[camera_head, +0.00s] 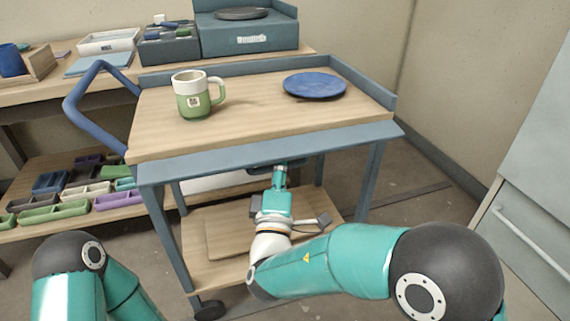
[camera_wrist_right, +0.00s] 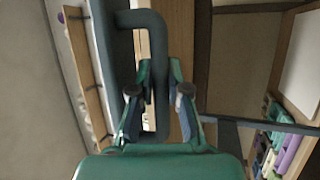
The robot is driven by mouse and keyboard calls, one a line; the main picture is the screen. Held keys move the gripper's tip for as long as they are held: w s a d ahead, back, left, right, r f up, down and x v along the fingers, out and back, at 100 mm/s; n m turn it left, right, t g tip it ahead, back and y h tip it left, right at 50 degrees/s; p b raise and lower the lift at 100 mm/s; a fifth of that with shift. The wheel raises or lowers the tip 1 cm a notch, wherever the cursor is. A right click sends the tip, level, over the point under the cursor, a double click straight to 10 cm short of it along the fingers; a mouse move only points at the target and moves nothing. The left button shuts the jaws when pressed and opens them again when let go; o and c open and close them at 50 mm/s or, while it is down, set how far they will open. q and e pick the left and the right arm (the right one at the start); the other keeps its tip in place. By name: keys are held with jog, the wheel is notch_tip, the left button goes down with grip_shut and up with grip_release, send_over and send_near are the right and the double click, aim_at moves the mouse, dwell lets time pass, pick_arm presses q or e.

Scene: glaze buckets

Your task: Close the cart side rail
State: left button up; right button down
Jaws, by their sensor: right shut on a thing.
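The cart's blue-grey side rail (camera_head: 230,158) runs along the near edge of the wooden cart top (camera_head: 245,118). It sits at or slightly below the top's level and does not stand up like the back rail. My right gripper (camera_head: 279,172) reaches in under the near rail, where the head view partly hides its fingers. In the right wrist view, the gripper (camera_wrist_right: 160,92) is shut on a dark U-shaped handle (camera_wrist_right: 148,18) on the rail (camera_wrist_right: 118,50). My left arm shows at lower left in the head view, its gripper out of view.
A green mug (camera_head: 192,101) and a blue plate (camera_head: 315,85) stand on the cart top. The cart's push handle (camera_head: 95,115) is at left. A bench with trays (camera_head: 108,41) stands behind, and a pale cabinet (camera_head: 530,190) is at right.

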aim_at(279, 140)
jog(key=shift+s+a+n+g+y+p, duration=0.1)
jog(key=shift+a+n+g+y+p, duration=0.25)
jog(key=shift+a+n+g, duration=0.1)
